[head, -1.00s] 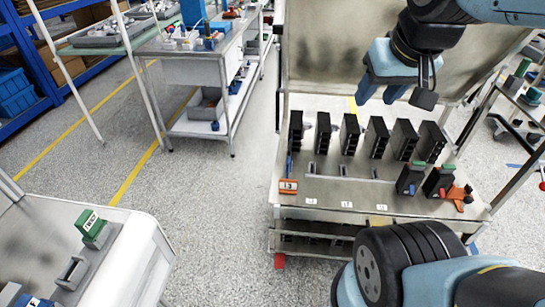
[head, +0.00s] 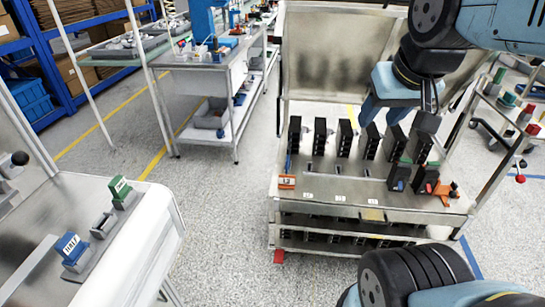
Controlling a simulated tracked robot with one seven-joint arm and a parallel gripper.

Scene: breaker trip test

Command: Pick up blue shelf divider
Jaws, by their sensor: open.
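A thin blue upright piece (head: 288,164) stands at the left end of the metal cart's upper shelf (head: 325,184), beside the leftmost black module (head: 294,136). It is small in view, and I cannot tell for sure that it is the blue shelf divider. My gripper (head: 385,113) points down over the back right part of the cart, with its light blue fingers apart and nothing seen between them. It is to the right of the thin blue piece and well apart from it. The gripper partly covers the modules on the right.
A row of several black modules stands on the shelf. An orange labelled block (head: 287,182) is at its front left, and an orange clamp-like part (head: 446,193) at its right. A bench at left holds a blue labelled block (head: 71,250) and a green one (head: 121,192). Open floor (head: 220,215) lies between.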

